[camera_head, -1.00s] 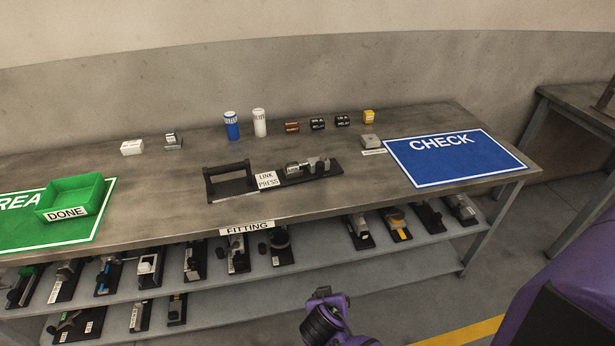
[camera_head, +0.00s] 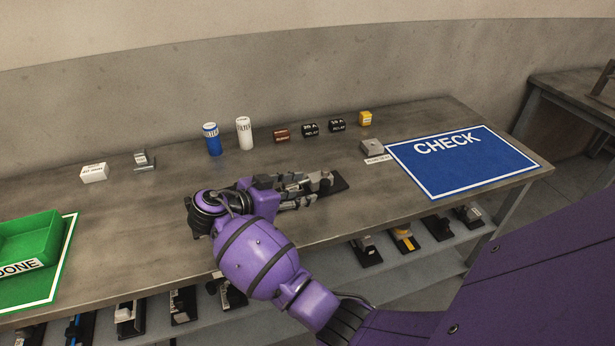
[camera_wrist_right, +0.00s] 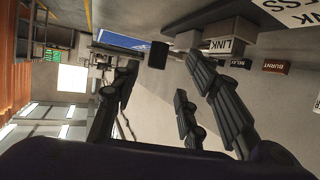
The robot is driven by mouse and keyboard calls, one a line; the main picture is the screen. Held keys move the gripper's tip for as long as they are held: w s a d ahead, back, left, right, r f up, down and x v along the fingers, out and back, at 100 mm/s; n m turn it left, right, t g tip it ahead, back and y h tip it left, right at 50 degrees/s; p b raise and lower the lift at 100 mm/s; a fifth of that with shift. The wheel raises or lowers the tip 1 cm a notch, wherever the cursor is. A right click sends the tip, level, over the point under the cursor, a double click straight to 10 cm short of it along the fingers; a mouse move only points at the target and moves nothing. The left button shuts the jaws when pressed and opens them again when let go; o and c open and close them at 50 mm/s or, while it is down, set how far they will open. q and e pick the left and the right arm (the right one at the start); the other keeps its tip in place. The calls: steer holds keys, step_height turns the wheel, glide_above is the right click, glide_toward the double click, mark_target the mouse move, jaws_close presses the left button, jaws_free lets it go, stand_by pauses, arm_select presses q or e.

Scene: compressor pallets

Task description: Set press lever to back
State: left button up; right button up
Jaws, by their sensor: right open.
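The link press lies on the bench in the head view. Its grey metal part (camera_head: 322,181) and the right end of its black base show, and my right arm hides the rest, including the black handle frame. My right gripper (camera_head: 296,192) is low over the press. In the right wrist view its fingers (camera_wrist_right: 160,68) are spread apart. A small dark block (camera_wrist_right: 158,55) appears between the fingertips; I cannot tell if it is the lever's end or if it is touched. A block labelled LINK (camera_wrist_right: 218,40) is beyond the right finger. My left gripper is out of view.
Behind the press stand a blue can (camera_head: 211,139), a white can (camera_head: 244,133) and several small boxes, one yellow (camera_head: 365,118). A blue CHECK mat (camera_head: 465,165) lies right, a green DONE tray (camera_head: 30,240) left. Fixtures fill the shelf below.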

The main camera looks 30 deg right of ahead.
mark_target(321, 188)
steer(key=x, duration=0.4)
steer(key=shift+s+d+r, duration=0.15)
steer(key=shift+s+r, duration=0.05)
steer(key=shift+s, duration=0.05)
steer(key=x, duration=0.2)
steer(key=shift+w+d+f+p, duration=0.15)
steer(key=shift+d+f+p, duration=0.05)
steer(key=shift+p, duration=0.1)
steer(key=shift+w+d+f, duration=0.1)
steer(key=shift+d+f, duration=0.1)
steer(key=shift+d, duration=0.2)
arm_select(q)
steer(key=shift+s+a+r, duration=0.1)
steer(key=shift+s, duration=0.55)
